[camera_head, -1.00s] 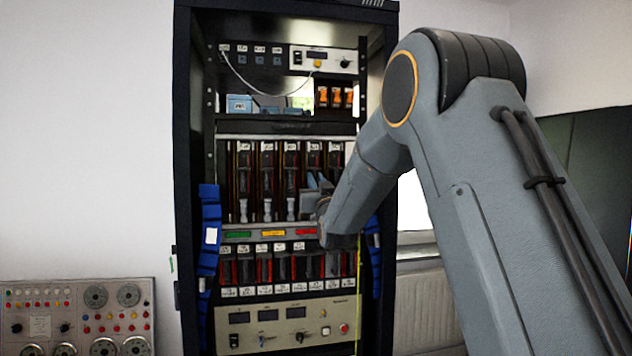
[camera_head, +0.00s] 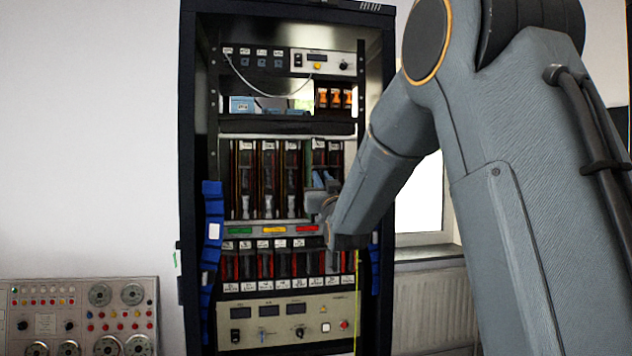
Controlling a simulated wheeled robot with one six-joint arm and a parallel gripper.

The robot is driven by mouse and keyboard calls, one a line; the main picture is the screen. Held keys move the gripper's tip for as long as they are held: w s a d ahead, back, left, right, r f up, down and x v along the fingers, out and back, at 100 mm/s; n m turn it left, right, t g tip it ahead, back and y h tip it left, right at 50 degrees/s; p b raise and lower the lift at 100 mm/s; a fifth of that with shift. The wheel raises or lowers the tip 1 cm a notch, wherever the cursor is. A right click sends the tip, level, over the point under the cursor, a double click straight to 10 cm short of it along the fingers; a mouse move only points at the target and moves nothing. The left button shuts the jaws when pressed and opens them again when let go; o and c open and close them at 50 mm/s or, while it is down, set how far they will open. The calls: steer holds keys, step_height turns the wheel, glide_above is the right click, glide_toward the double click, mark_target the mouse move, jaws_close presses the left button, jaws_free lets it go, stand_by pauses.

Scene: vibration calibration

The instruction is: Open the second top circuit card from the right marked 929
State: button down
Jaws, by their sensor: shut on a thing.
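The upper row of dark circuit cards (camera_head: 268,180) stands upright in the rack, with white labels on top and pale handles below. The second card from the right (camera_head: 318,158) sits out of line with the row, with a lighter gap at its left side. The marking 929 is too small to read. My gripper (camera_head: 318,197) is at the lower part of this card and is shut on it. The jaws and the card's handle are small and partly hidden by my wrist. The rightmost card (camera_head: 335,158) is partly covered by my arm.
The black rack frame (camera_head: 190,120) and blue cable bundles (camera_head: 211,235) flank the cards. A strip with green, yellow and red labels (camera_head: 273,230) runs below them, above a lower card row (camera_head: 265,264). A control panel (camera_head: 80,310) stands at the lower left.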

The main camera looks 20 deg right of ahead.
steer(key=c, duration=1.7)
jaws_free()
steer(key=shift+c, duration=0.2)
steer(key=b+v, duration=0.2)
steer(key=v, duration=0.5)
steer(key=shift+s, duration=0.4)
